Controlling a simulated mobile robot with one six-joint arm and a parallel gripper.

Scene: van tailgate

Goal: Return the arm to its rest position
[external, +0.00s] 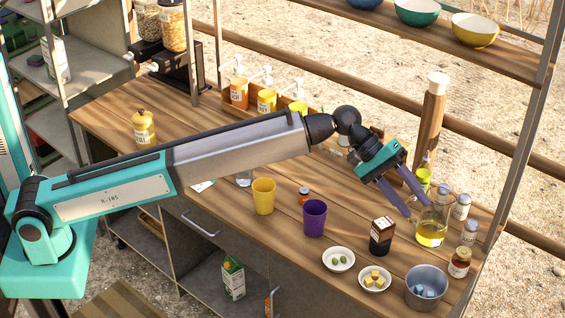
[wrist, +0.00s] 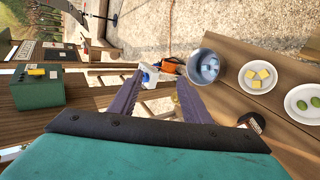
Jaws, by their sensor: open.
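My arm reaches out over the wooden counter (external: 285,240) toward its right end. My gripper (external: 418,210) points down and to the right, its two purple fingers spread. In the external view the fingertips are close beside a glass flask (external: 432,232) holding yellow liquid, which stands upright on the counter. I cannot tell whether they touch it. In the wrist view the gripper (wrist: 160,78) shows a gap between its fingers, and no object is clearly held there.
Small bottles (external: 469,232) stand right of the flask. Pump bottles (external: 238,93) line the back. A shelf with bowls (external: 475,30) hangs above.

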